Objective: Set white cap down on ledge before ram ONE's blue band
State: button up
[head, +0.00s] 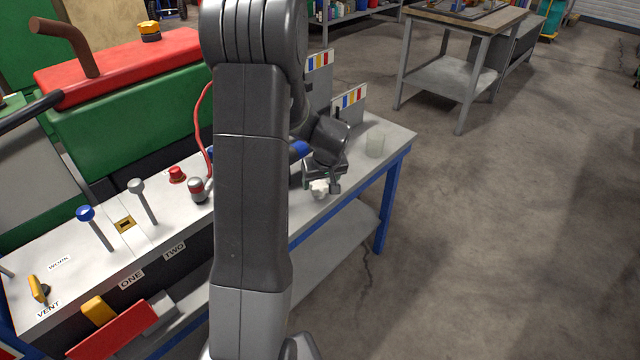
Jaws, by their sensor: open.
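A small white piece, seemingly the white cap (319,187), is at the bench's front edge, right at my gripper's fingers. My gripper (322,186) is open and points down over the bench's right part. I cannot tell whether the cap touches the fingers or rests on the bench. Two upright boards with colour bands, one farther back (319,62) and one nearer (350,97), stand behind the gripper. Each shows blue, red and yellow bands. No ram label is readable on them. My arm hides the middle of the bench, and the ledge cannot be made out.
On the left are a blue-knobbed lever (86,213), a grey-knobbed lever (136,187), a red button (177,174) and labels ONE (131,280) and TWO (174,251). The floor at right is clear.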

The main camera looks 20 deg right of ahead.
jog(key=v, duration=0.9)
jog(key=shift+r, duration=0.2)
